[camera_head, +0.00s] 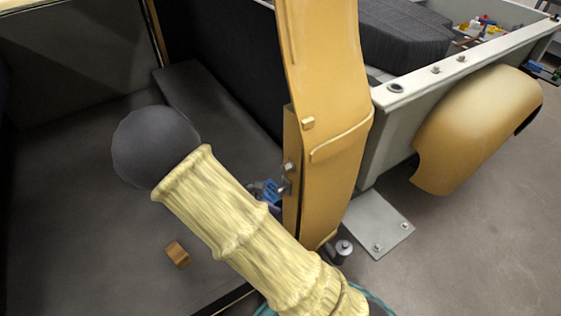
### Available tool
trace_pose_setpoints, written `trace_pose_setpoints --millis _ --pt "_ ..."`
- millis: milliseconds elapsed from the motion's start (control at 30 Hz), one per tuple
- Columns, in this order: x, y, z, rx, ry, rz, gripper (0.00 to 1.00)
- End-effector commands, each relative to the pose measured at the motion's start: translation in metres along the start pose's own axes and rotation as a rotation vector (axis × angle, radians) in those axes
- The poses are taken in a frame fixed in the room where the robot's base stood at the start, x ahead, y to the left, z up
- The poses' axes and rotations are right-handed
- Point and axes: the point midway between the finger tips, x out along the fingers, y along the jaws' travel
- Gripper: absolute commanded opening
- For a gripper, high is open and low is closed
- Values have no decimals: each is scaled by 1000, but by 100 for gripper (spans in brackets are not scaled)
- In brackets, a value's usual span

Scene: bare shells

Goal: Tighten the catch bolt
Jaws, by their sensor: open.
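The metal catch (285,186) sits on the inner side face of the yellow pillar (335,120), with a silver bolt head (289,167) at its upper part. How tight the bolt is cannot be told. A small blue part beside the catch, apparently the end of my gripper (267,190), shows past my yellow-sleeved arm. It is close to the catch on its left; I cannot tell whether they touch. The gripper is open, and most of it is hidden behind the sleeve. I see nothing held in it.
My arm crosses the middle of the view. A small wooden block (178,255) lies on the dark floor of the shell (90,210). A yellow fender (475,125) and a grey side panel (440,95) stand at right.

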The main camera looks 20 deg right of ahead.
Motion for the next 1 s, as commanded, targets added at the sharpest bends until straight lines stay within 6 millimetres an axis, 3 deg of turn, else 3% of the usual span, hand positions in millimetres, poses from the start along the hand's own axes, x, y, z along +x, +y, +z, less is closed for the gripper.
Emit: trace_pose_setpoints --millis 300,533,667,1000 --pt "-63 20 -15 -410 -516 171 43" --pt "-121 21 -32 -567 -848 257 43" --pt "-132 20 -36 -586 -906 269 43" --pt "-130 21 -35 -587 -903 267 43"
